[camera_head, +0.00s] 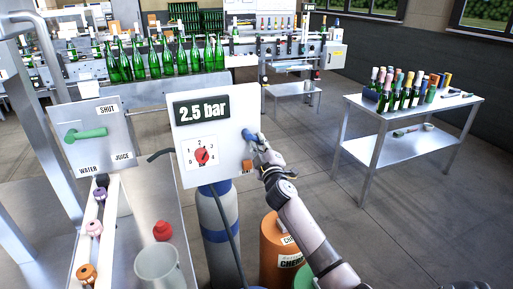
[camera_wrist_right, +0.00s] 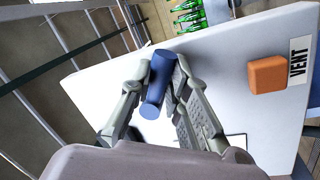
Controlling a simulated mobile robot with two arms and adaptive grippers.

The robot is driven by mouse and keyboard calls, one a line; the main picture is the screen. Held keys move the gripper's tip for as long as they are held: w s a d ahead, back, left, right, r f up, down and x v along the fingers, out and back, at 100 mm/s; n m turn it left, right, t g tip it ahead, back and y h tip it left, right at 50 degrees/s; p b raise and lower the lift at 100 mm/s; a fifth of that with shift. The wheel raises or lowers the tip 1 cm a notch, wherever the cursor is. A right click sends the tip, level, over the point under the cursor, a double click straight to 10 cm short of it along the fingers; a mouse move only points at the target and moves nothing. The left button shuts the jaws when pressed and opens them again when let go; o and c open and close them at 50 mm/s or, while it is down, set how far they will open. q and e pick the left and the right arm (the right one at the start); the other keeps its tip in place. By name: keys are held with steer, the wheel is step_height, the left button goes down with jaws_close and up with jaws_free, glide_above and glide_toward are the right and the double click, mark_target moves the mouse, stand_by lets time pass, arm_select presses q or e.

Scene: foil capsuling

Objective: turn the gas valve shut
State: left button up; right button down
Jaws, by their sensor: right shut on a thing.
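A white panel (camera_head: 185,112) stands at the middle of the head view, with a display (camera_head: 202,110) reading 2.5 bar and a red dial knob (camera_head: 202,155). A blue valve handle (camera_head: 248,135) sits at the panel's right side. My right gripper (camera_head: 258,143) is at this handle. In the right wrist view the two fingers (camera_wrist_right: 157,80) are shut on the blue handle (camera_wrist_right: 153,100), a short cylinder between them. A grey gas cylinder with a blue band (camera_head: 220,232) stands below the panel. My left gripper is not in view.
An orange block (camera_wrist_right: 267,74) labelled VENT is beside the handle on the panel. An orange cylinder (camera_head: 272,240) stands below my right arm. A grey panel with a green lever (camera_head: 86,134) is at left. A bottle table (camera_head: 410,97) stands at right; floor between is clear.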

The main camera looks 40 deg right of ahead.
steer(key=n, duration=0.1)
steer(key=r+n, duration=0.1)
steer(key=n, duration=0.1)
steer(key=n+y, duration=0.1)
steer(key=n, duration=0.1)
steer(key=shift+s+d+r+t, duration=0.1)
steer(key=shift+d+r+t, duration=0.05)
steer(key=shift+d+t, duration=0.25)
steer(key=shift+r+n+y, duration=0.2)
steer(key=shift+n+y, duration=0.1)
steer(key=shift+n, duration=0.55)
steer(key=shift+r+n+y, duration=0.2)
steer(key=shift+n+y, duration=0.1)
steer(key=shift+n, duration=0.55)
steer(key=c, duration=1.5)
jaws_free()
steer(key=v, duration=1.2)
steer(key=shift+f, duration=0.1)
